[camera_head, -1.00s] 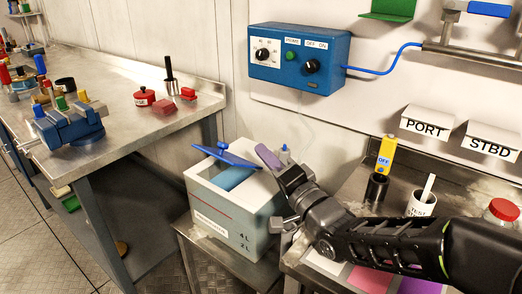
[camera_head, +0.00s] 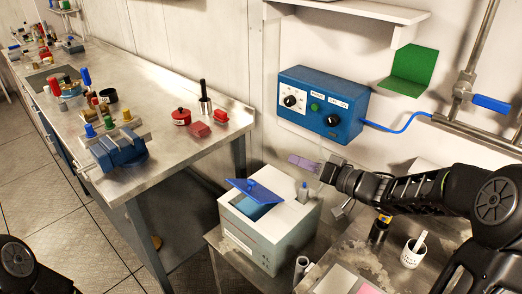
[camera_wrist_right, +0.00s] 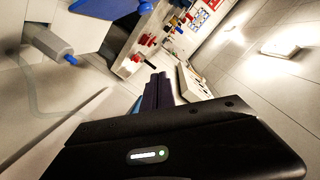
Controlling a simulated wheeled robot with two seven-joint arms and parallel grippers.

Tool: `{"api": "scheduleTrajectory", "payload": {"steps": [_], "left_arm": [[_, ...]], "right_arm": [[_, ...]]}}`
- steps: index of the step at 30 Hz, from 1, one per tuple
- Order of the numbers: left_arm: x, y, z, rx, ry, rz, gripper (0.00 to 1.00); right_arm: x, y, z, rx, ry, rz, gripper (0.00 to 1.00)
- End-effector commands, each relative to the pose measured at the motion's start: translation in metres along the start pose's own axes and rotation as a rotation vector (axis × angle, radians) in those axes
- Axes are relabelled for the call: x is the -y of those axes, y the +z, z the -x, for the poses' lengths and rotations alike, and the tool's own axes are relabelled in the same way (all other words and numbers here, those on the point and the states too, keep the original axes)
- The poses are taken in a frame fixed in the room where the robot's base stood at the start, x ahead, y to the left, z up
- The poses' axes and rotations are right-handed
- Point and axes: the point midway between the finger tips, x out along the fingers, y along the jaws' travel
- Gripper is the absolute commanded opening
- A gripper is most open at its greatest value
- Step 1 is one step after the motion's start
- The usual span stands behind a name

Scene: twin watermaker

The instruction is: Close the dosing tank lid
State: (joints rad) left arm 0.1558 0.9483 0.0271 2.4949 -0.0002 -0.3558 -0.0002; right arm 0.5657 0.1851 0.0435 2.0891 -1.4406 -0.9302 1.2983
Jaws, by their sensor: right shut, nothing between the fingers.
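The dosing tank (camera_head: 268,238) is a pale box on a low stand, left of the sink counter. Its blue lid (camera_head: 256,192) is tilted open, raised over a blue-looking opening in the top. My right gripper (camera_head: 304,162) is shut and empty, above and behind the tank's right side, apart from the lid. In the right wrist view the shut fingers (camera_wrist_right: 158,92) show at the centre, and part of the blue lid (camera_wrist_right: 112,6) shows at the top. My left gripper is not in view; only a dark part of my left arm shows at the lower left.
A blue control box (camera_head: 322,104) hangs on the wall behind the tank. A steel workbench (camera_head: 160,95) with a blue vise (camera_head: 118,148) and red items stands at the left.

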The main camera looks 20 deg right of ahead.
Motion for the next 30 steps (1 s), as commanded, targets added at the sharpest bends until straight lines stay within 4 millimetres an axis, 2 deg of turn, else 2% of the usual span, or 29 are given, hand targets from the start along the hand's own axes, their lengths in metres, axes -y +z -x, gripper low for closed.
{"api": "scheduleTrajectory", "payload": {"steps": [1,4,9,20,26,30], "left_arm": [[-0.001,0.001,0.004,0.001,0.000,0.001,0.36],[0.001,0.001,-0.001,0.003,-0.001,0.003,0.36],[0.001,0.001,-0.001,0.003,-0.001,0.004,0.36],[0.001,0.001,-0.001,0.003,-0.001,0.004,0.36],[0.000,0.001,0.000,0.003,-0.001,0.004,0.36],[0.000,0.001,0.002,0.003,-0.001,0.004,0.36]], "right_arm": [[-0.001,0.003,0.000,0.047,-0.011,0.044,0.00],[-0.003,0.016,0.001,0.122,-0.037,0.125,0.00],[0.001,0.025,0.003,0.175,-0.055,0.165,0.00],[0.001,0.025,0.000,0.173,-0.055,0.159,0.00],[0.003,0.028,-0.016,0.174,-0.058,0.158,0.00],[0.004,0.032,-0.039,0.174,-0.057,0.157,0.00]]}}
